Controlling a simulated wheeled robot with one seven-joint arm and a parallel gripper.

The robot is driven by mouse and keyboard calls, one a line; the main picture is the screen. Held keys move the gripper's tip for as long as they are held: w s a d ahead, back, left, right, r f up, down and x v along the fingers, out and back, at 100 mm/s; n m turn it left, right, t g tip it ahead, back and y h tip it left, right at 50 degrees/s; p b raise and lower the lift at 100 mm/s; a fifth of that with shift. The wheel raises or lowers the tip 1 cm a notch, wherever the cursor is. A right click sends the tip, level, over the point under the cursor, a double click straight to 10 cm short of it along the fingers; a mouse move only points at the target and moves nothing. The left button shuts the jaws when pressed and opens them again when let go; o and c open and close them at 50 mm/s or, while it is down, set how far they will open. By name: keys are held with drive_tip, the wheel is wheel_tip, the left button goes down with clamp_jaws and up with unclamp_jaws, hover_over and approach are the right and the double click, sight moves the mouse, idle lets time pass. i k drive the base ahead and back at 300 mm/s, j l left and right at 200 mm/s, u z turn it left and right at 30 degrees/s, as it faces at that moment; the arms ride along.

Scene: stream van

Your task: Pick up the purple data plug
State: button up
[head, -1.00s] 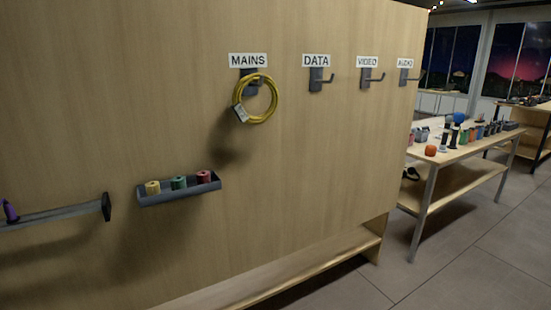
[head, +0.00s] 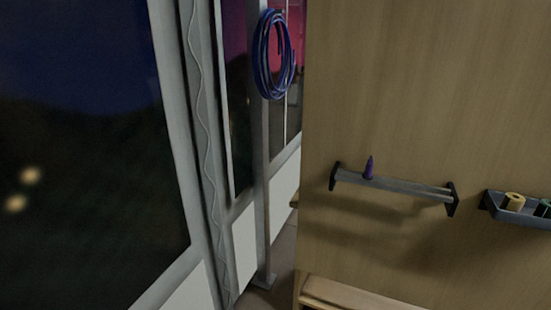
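A small purple plug (head: 369,168), pointed at the top, stands upright on a grey rail (head: 408,188) with dark end brackets, fixed to the wooden panel. It is left of the rail's middle. My gripper is not in the head view.
A grey tray (head: 517,216) with yellow and green rolls is on the panel at the right edge. A coiled blue cable (head: 274,55) hangs on a post (head: 262,200) left of the panel. Large windows fill the left. A wooden ledge (head: 345,296) juts out at the panel's foot.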

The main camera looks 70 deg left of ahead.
sight(367, 174)
drive_tip(key=u, duration=1.6)
drive_tip(key=k, duration=0.05)
